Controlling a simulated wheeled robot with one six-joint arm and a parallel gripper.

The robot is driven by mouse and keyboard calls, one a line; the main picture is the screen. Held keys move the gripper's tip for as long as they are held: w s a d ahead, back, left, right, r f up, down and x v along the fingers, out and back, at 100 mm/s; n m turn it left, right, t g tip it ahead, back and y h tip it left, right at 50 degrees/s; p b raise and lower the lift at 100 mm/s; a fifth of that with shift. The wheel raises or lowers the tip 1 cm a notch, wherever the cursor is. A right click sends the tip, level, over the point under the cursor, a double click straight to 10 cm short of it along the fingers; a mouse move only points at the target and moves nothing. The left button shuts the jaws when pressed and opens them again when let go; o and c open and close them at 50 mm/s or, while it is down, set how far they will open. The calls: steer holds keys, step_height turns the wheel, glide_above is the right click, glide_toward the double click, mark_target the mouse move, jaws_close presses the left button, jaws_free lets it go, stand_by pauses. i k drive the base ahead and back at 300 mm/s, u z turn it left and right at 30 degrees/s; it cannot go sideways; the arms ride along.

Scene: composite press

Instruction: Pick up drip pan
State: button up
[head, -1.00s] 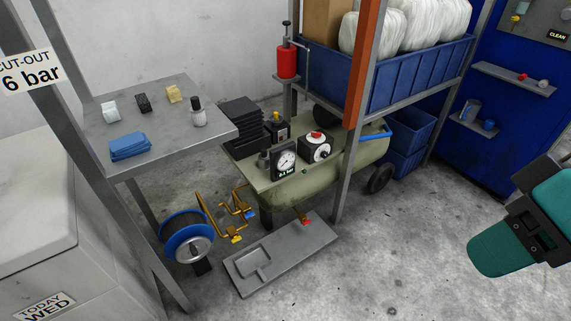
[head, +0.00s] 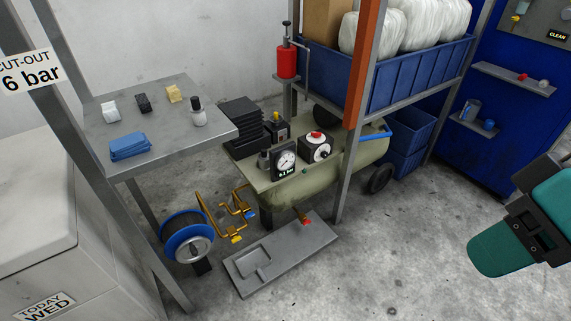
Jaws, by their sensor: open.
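The drip pan (head: 300,251) is a flat grey rectangular tray with a smaller recess at its near left end. It lies on the concrete floor in front of the compressor, at the bottom middle of the head view. A small brass drain valve with a red part (head: 306,221) shows over its far edge; I cannot tell whether they touch. Teal and dark grey links of my arm show at the right edge, well apart from the pan. My gripper's fingertips are not in view.
The olive compressor (head: 288,197) stands behind the pan, beside a grey rack post (head: 350,180). Brass pipes (head: 208,213) and a blue reel (head: 187,238) stand left of it. A grey table (head: 165,142) stands further left. The floor (head: 400,265) right of the pan is clear.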

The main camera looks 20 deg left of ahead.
mark_target(251, 262)
steer(key=z, duration=0.7)
steer(key=i, duration=0.95)
steer(key=u, duration=3.4)
